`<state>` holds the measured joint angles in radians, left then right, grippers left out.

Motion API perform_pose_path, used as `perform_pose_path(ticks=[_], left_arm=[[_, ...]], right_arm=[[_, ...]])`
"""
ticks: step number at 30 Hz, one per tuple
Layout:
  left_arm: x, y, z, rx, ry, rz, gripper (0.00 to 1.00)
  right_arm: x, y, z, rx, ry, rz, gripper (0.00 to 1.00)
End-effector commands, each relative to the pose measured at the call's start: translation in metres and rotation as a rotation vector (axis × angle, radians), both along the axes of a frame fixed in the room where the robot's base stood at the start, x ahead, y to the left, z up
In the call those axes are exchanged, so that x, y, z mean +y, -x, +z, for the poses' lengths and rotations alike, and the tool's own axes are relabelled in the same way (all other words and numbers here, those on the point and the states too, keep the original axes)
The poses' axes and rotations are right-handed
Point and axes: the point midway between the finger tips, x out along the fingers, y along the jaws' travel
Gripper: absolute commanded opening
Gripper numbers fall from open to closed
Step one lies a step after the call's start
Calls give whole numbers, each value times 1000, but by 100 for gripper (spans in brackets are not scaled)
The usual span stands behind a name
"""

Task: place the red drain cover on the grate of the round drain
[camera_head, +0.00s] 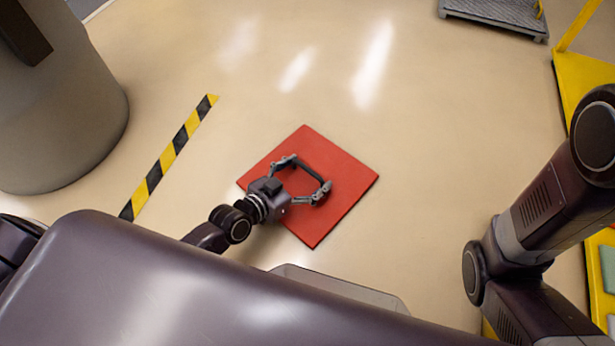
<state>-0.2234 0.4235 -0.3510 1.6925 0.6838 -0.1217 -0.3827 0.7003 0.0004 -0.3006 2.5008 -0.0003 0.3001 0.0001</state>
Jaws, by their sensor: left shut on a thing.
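The red drain cover (346,178) is a flat square in the middle of the head view, turned like a diamond above or on the floor; I cannot tell whether it touches the floor. My left gripper (305,177) reaches over it from the lower left. My right gripper is out of view; only my right arm shows at the right.
A yellow-black striped floor strip (170,157) runs to the left of the cover. A large grey cylinder (55,110) stands at the far left. A grey platform (497,14) is at the top right, and a yellow structure (583,82) is at the right edge. The floor (440,120) between is clear.

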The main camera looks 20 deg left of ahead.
Motion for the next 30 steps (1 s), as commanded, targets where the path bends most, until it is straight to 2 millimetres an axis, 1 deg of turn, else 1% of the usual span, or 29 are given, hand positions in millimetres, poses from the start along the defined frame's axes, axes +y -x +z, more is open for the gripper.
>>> perform_pose_path(ticks=[1, 7, 11, 12, 16, 24, 27, 30], left_arm=[[0, -2, 0, -7, 2, 1, 39], [0, -2, 2, -7, 2, 1, 39], [0, -2, -1, -7, 2, 1, 39], [0, 0, -3, -2, 1, 0, 83], [0, 0, -3, -1, 0, 0, 97], [0, 0, -3, -1, 0, 0, 98], [0, 0, 2, -1, 0, 0, 98], [4, 8, 5, 1, -3, -1, 98]], right_arm=[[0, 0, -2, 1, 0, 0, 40], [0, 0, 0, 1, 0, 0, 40], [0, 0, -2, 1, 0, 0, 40], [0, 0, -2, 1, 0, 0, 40], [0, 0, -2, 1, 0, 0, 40], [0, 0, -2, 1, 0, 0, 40], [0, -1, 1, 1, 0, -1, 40], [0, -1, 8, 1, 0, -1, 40]])
